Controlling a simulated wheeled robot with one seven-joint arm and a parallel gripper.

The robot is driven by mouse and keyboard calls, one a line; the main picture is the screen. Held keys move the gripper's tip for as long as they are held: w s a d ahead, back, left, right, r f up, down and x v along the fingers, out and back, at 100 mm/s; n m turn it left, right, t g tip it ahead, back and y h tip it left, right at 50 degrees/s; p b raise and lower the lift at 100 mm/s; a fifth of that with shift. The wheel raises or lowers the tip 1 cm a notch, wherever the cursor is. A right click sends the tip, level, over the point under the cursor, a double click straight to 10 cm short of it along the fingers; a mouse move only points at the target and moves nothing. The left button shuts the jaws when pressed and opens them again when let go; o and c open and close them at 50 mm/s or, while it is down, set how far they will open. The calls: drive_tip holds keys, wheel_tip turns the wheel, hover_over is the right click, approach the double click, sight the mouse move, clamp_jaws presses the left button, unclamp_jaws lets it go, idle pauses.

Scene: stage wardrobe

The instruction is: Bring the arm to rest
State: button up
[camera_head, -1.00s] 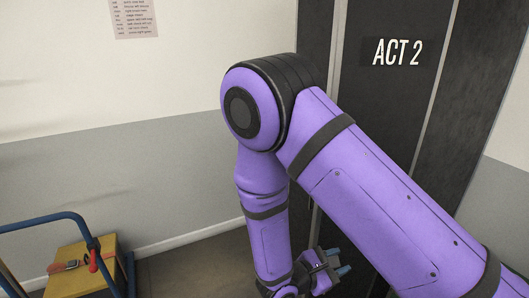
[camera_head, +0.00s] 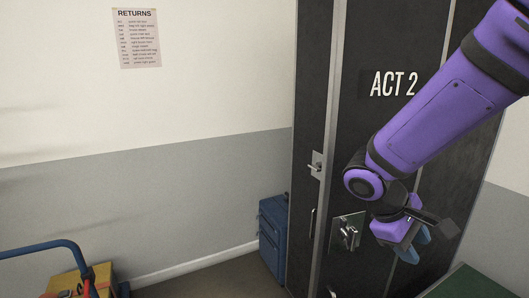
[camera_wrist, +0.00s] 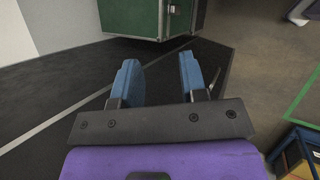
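My purple arm reaches in from the upper right of the head view, in front of the dark cabinet marked ACT 2 (camera_head: 350,130). My gripper (camera_head: 419,245) hangs at the arm's lower end, in front of the cabinet door, right of the metal latch plate (camera_head: 347,232). In the wrist view my gripper's two blue fingers (camera_wrist: 158,78) stand well apart with nothing between them. A dark surface shows beyond the fingers.
A blue suitcase (camera_head: 273,235) stands on the floor left of the cabinet. A blue-railed cart (camera_head: 40,247) with a yellow box (camera_head: 103,275) is at lower left. A green case (camera_head: 470,284) is at lower right; a green case (camera_wrist: 130,17) also shows in the wrist view. A RETURNS sheet (camera_head: 136,40) hangs on the wall.

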drive_tip(key=s+d+r+m+t+y, duration=0.2)
drive_tip(key=s+r+m+t+y, duration=0.4)
drive_tip(key=s+r, duration=0.5)
wheel_tip(320, 180, up, 3)
drive_tip(key=shift+r+m+t+y, duration=0.15)
drive_tip(key=shift+m+t+y, duration=0.15)
drive_tip(key=shift+y, duration=0.2)
